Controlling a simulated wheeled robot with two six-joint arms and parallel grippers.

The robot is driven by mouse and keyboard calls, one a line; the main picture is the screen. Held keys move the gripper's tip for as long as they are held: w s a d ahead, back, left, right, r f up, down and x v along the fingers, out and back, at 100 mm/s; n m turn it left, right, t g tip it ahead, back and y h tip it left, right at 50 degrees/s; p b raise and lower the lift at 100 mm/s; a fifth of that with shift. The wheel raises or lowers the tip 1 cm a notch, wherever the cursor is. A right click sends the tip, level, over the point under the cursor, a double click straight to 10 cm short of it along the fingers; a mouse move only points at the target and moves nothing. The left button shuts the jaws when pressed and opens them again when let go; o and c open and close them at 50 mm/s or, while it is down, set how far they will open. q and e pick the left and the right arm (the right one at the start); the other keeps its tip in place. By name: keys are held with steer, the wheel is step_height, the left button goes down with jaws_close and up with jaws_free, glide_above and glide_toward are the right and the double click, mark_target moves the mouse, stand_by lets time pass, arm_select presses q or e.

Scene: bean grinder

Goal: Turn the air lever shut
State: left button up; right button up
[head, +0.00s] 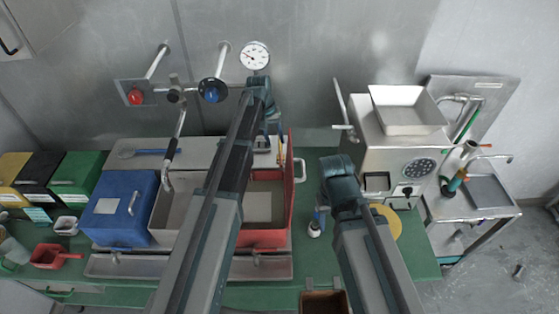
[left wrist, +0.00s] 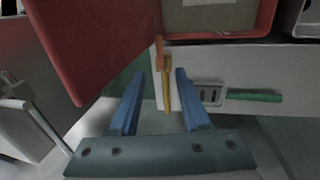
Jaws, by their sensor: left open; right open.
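A small yellow-orange lever (left wrist: 167,82), which looks like the air lever, stands between the fingers of my left gripper (left wrist: 158,92) in the left wrist view. The fingers are blue and spread, with a gap on each side of the lever; I see no clear contact. In the head view my left gripper (head: 268,140) hangs at the back wall, below the round pressure gauge (head: 254,56) and behind the red bin (head: 291,200). The lever is hard to make out there. My right gripper (head: 319,217) is open, pointing down over the green bench beside a small white bottle (head: 314,229).
The red bin's wall is close to my left gripper, and a green-handled tool (left wrist: 252,95) lies near it. A blue-lidded bin (head: 122,208) stands left. A steel grinder (head: 399,140) stands right.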

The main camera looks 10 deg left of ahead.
mark_target(281, 159)
arm_select(q)
steer(key=f+b, duration=0.2)
steer(key=f, duration=0.1)
steer(key=d+f+b, duration=0.1)
steer(key=f+b, duration=0.4)
steer(key=f, duration=0.1)
steer(key=shift+w+d+b, duration=0.2)
steer(key=shift+d+b, duration=0.2)
steer(key=shift+r, duration=0.1)
jaws_close()
stand_by(0.8)
